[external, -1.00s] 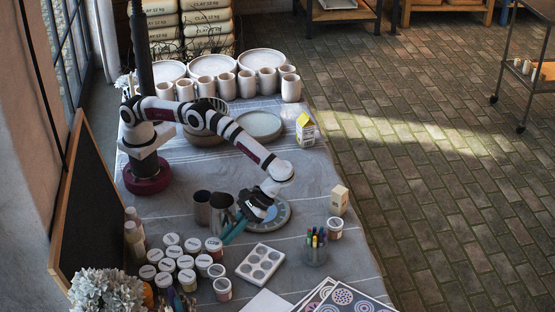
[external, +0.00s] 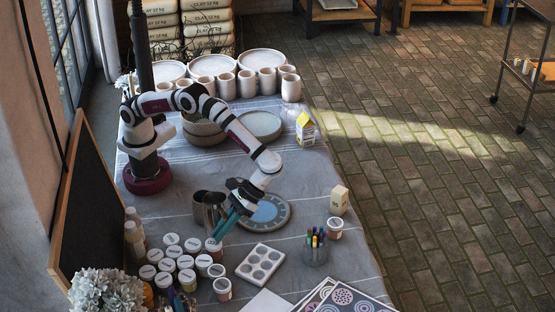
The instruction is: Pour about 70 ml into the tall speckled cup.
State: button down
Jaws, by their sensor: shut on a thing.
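My gripper (external: 224,226), with teal fingers, points down and to the left over the near left part of the table. It is shut on a dark grey metal vessel (external: 213,214), which is partly hidden behind the fingers and looks tilted to the left. Speckles on the cup are too small to make out. No stream of liquid can be made out, and the levels inside are hidden.
A patterned blue-grey plate (external: 283,214) lies just right of my gripper. Lidded paint jars (external: 172,250) crowd the near left. A white palette (external: 260,263) and a glass of markers (external: 315,247) stand nearer the camera. Several pale cups (external: 246,84) line the back.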

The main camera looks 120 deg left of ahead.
aim_at(213, 210)
jog(key=s+r+t, duration=0.1)
jog(key=s+a+r+m+t+h, duration=0.1)
jog(key=shift+s+a+m+t+h, duration=0.25)
jog(key=shift+s+m+t+h, duration=0.05)
jog(key=shift+s+a+r+m+t+h, duration=0.2)
jog(key=shift+s+a+m+t+h, duration=0.15)
jog(key=shift+s, duration=0.2)
jog(key=shift+s+a+r+m+t+h, duration=0.15)
jog(key=shift+s+r+m+t+h, duration=0.15)
jog(key=shift+s+t, duration=0.2)
jog(key=shift+s+a+r+m+t+h, duration=0.2)
jog(key=shift+r+m+t+h, duration=0.1)
jog(key=shift+r, duration=0.2)
jog(key=shift+s+a+r+m+t+h, duration=0.1)
jog(key=shift+s+r+m+t+h, duration=0.15)
jog(key=shift+r, duration=0.3)
jog(key=shift+s+a+r+m+t+h, duration=0.1)
jog(key=shift+s+r+m+t+h, duration=0.15)
jog(key=shift+r, duration=0.25)
jog(key=shift+r, duration=0.15)
jog(key=shift+s+a+r+m+t+h, duration=0.35)
jog(key=shift+s+r+m+h, duration=0.2)
jog(key=shift+r+m, duration=0.15)
jog(key=shift+s+a+r+m+h+b, duration=0.3)
jog(key=shift+s+a+r+b, duration=0.1)
jog(key=shift+s, duration=0.3)
dwell(0.4)
